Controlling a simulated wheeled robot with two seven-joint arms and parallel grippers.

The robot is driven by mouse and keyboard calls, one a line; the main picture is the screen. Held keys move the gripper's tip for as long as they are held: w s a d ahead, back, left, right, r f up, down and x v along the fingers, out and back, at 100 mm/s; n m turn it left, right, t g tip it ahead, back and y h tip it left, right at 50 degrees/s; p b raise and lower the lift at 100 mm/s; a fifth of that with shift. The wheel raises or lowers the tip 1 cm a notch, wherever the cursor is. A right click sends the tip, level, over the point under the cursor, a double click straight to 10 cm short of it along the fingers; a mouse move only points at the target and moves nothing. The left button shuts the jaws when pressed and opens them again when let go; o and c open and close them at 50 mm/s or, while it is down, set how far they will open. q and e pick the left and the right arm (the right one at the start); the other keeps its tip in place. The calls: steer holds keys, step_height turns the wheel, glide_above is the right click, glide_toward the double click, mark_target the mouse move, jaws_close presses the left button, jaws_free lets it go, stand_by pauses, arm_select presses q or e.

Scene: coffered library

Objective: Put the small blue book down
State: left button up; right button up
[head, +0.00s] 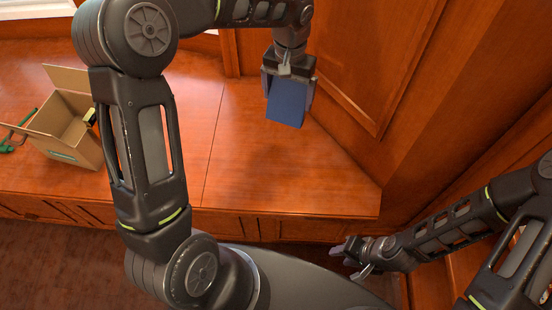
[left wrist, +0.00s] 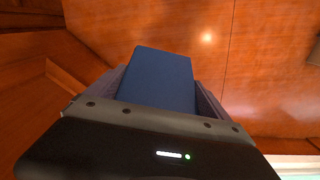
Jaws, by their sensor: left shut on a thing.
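The small blue book (head: 286,103) is at the upper middle of the head view, over the right part of the wooden bench top (head: 245,140). My left gripper (head: 288,88) is shut on the book, with a finger on each side of it. In the left wrist view the book (left wrist: 160,78) stands out between the two fingers of my left gripper (left wrist: 158,92). I cannot tell whether the book's lower edge touches the bench top. My right gripper (head: 356,258) is low at the right, in front of the bench; its fingers are apart and nothing shows between them.
An open cardboard box (head: 75,145) with items in it stands at the left of the bench. A green object (head: 18,138) lies beside it. A panelled wooden wall (head: 360,60) rises close on the right of the book. The middle of the bench top is clear.

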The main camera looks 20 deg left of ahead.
arm_select(q)
steer(key=s+a+f+m+t+h+b, duration=0.1)
steer(key=s+a+f+m+h+b, duration=0.3)
steer(key=s+a+f+m+b, duration=0.6)
steer(key=s+a+m, duration=0.1)
steer(key=a+m, duration=0.1)
steer(key=m, duration=0.2)
steer(key=shift+f, duration=0.35)
step_height(320, 180, down, 6)
steer(key=b, duration=0.1)
steer(key=shift+f, duration=0.15)
steer(key=shift+f+b, duration=0.45)
steer(key=shift+f, duration=1.45)
